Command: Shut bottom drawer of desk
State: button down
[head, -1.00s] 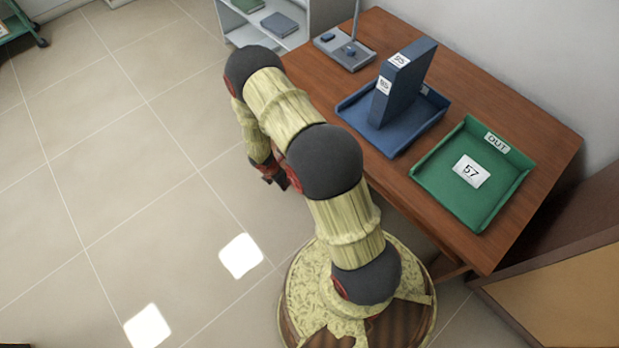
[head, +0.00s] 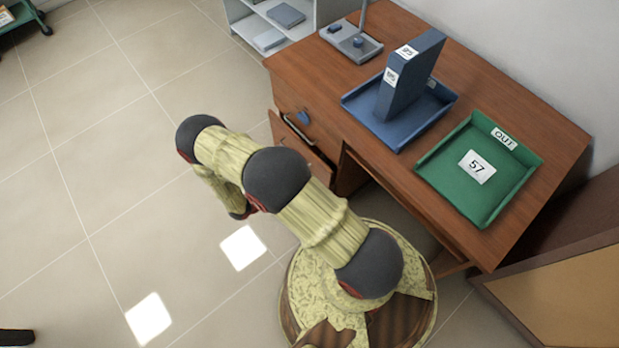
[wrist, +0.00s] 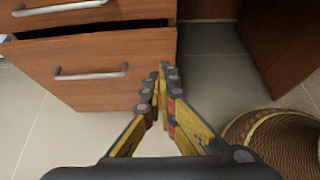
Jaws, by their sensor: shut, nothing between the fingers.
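The wooden desk (head: 480,105) stands at the right in the head view. Its bottom drawer (head: 300,150) sticks out a little, with a dark gap above its front. In the wrist view the bottom drawer (wrist: 90,90) has a metal bar handle (wrist: 92,74), and the dark gap shows along its top edge. My gripper (wrist: 167,68) is shut and empty. Its fingertips appear at the right edge of the drawer front in the wrist view; I cannot tell whether they touch it. In the head view my arm mostly hides the gripper.
The upper drawer (wrist: 110,12) is above the gap. A woven basket (wrist: 275,140) is at the right in the wrist view, near a wooden panel (wrist: 285,45). A blue tray with a binder (head: 410,75) and a green tray (head: 455,185) are on the desk. Floor left is clear.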

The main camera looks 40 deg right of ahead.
aim_at(325, 168)
jog(key=d+r+b+x, duration=0.1)
jog(key=b+x, duration=0.2)
jog(key=x, duration=1)
jog(key=shift+r, duration=0.35)
jog(key=shift+d+b, duration=0.45)
jog(key=shift+d, duration=1.95)
jog(key=shift+a, duration=0.1)
